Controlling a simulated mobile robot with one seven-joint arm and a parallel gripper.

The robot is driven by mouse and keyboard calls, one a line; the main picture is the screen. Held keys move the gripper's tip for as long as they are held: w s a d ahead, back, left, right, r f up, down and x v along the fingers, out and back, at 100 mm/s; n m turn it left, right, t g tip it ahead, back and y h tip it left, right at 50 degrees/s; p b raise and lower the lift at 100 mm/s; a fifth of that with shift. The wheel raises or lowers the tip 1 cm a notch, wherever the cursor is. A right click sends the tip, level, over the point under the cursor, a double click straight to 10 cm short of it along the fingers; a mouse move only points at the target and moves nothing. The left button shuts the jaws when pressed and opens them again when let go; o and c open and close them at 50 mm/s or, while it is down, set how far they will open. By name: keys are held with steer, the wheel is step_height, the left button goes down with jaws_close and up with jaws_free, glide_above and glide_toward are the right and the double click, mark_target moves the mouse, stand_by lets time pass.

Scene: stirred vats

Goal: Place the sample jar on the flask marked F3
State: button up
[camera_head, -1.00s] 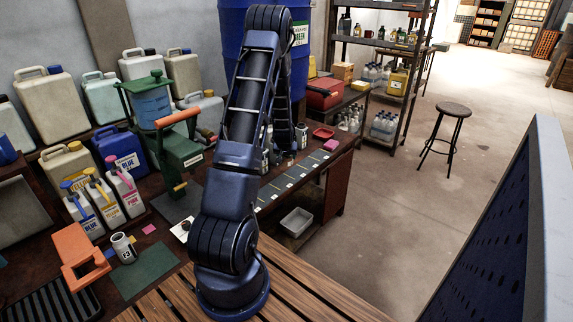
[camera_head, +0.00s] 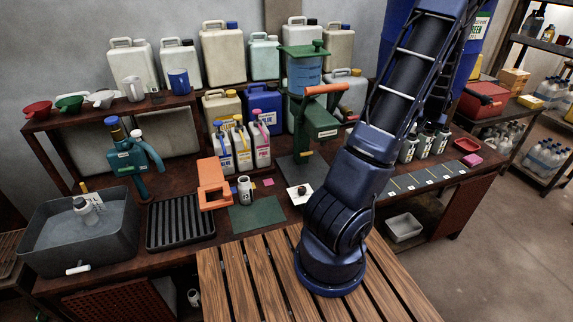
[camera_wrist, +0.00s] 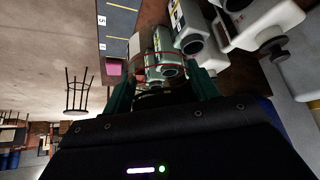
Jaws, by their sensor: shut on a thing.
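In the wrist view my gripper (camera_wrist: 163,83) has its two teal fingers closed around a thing. That thing is dark and partly hidden, and I cannot tell for certain that it is the sample jar. The gripper is hidden or out of frame in the head view. The small white flask (camera_head: 244,190), whose F3 mark showed in the earlier view, stands upright on the bench beside an orange stand (camera_head: 213,183). It is well left of my arm. Similar pale flasks (camera_head: 424,144) stand at the bench's right, and light vessels (camera_wrist: 197,34) show past my fingers.
A dark green mat (camera_head: 257,216) lies before the white flask. Three colour-labelled bottles (camera_head: 241,147) stand behind it. A green press (camera_head: 313,118) is between it and my arm. A grey basin (camera_head: 120,250) and black rack (camera_head: 178,222) are left. A stool (camera_wrist: 76,92) stands on the floor.

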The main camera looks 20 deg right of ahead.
steer(key=w+a+r+n+t+y, duration=0.1)
steer(key=w+a+r, duration=0.3)
steer(key=w+r, duration=0.3)
steer(key=w+a+r+n, duration=0.25)
steer(key=w+r, duration=0.25)
steer(key=w, duration=0.4)
steer(key=w+a+r+n+t+y, duration=0.1)
steer(key=w+a+r, duration=0.35)
steer(key=w, duration=0.35)
steer(key=w+a+r+n+y, duration=0.1)
steer(key=w+a+r+n, duration=0.1)
steer(key=w+a+r, duration=0.75)
steer(key=w+a+r+n+y, duration=0.1)
steer(key=w+a+r+n, duration=0.1)
steer(key=w+a+r, duration=0.8)
steer(key=s+a+f+n, duration=0.1)
steer(key=s+a+f, duration=0.1)
steer(key=a, duration=0.7)
steer(key=s+a+f+n+t+y, duration=0.1)
steer(key=a+f, duration=0.2)
steer(key=a, duration=0.7)
steer(key=s+a+f, duration=0.2)
steer(key=a, duration=0.7)
steer(key=n+g+y, duration=0.7)
steer(key=n, duration=1.3)
glide_above(244, 180)
step_height(244, 180, down, 37)
steer(key=shift+f, duration=0.15)
